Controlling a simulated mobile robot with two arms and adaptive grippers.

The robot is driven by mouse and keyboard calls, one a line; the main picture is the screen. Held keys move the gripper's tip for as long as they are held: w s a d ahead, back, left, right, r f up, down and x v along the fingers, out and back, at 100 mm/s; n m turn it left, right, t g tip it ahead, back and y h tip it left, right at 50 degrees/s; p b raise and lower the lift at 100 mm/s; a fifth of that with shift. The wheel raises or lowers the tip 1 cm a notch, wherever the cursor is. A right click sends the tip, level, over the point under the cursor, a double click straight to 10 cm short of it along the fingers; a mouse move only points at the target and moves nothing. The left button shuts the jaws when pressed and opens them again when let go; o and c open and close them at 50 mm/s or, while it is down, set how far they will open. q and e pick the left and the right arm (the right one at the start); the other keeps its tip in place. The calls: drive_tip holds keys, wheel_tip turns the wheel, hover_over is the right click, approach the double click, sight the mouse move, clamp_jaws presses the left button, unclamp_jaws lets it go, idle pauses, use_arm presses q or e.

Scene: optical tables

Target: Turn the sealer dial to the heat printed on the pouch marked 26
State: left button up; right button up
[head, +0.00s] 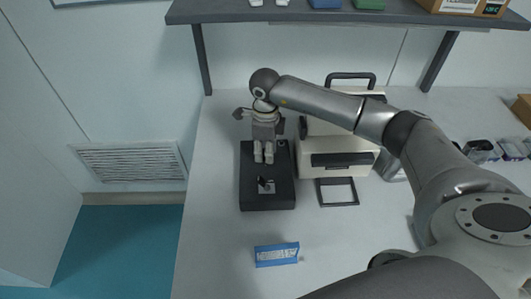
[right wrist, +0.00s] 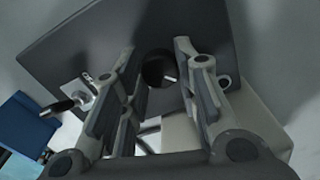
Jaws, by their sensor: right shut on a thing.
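A flat black panel (head: 250,199) lies on the white table, and its dark face (right wrist: 90,45) fills much of the right wrist view. A round black dial (right wrist: 156,66) with a white mark sits on it between my right gripper's fingers (right wrist: 157,60). In the head view my right gripper (head: 264,157) points down over the panel's far half and hides the dial. My left gripper is not in view.
A metal plate with a black lever (head: 266,186) is on the panel's near half. A cream box with a black handle (head: 340,160) stands close on the right, with a black frame (head: 338,192) before it. A shelf (head: 300,17) hangs above the back. The table's front left is clear.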

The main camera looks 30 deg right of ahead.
drive_tip(key=shift+m+b, duration=0.45)
drive_tip(key=shift+m, duration=0.65)
drive_tip(key=o, duration=1)
wheel_tip(320, 180, up, 12)
drive_tip(key=shift+r, duration=0.1)
